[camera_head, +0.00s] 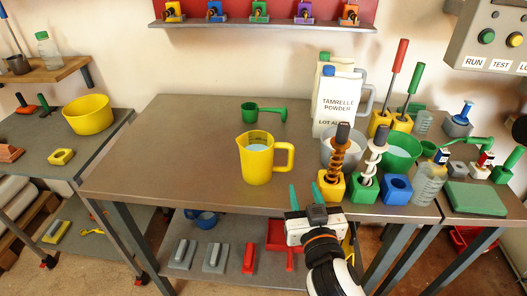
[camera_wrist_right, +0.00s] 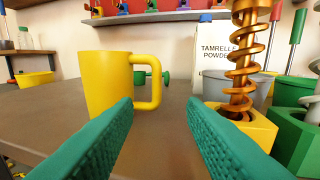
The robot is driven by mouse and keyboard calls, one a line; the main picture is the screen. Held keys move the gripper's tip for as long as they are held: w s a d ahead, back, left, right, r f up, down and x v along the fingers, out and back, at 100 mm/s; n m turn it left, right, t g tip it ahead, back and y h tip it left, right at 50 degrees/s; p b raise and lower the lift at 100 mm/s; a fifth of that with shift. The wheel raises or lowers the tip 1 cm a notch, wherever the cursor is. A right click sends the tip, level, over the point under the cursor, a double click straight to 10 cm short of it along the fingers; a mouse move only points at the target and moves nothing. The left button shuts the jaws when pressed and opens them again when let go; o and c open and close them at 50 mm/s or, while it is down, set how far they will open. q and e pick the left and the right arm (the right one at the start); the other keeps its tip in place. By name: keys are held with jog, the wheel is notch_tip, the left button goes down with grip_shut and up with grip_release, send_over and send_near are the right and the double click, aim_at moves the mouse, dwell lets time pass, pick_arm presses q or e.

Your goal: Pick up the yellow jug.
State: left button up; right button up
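The yellow jug (camera_head: 257,160) stands upright on the metal table, with its handle (camera_head: 284,157) pointing right and a pale content inside. My right gripper (camera_head: 306,194) is at the table's front edge, to the right of and nearer than the jug. In the right wrist view, its two green fingers (camera_wrist_right: 160,140) are spread apart with nothing between them. The jug (camera_wrist_right: 108,82) shows there ahead and left, its handle (camera_wrist_right: 150,85) beyond the gap between the fingers. The gripper appears apart from the jug. My left gripper is not in view.
A yellow block with a copper coil tool (camera_head: 331,188) stands close right of the gripper. Green and blue blocks, a grey bucket and a white powder container (camera_head: 336,106) crowd the right. A green scoop (camera_head: 262,111) lies behind the jug. The table's left part (camera_head: 160,150) is clear.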

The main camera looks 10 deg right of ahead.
aim_at(292, 155)
jog(key=w, duration=0.3)
jog(key=w+r, duration=0.1)
jog(key=w, duration=0.2)
jog(key=shift+w+d+r, duration=0.15)
jog(key=shift+w+d, duration=0.05)
jog(key=shift+w, duration=3.05)
jog(key=shift+c, duration=0.2)
grip_shut()
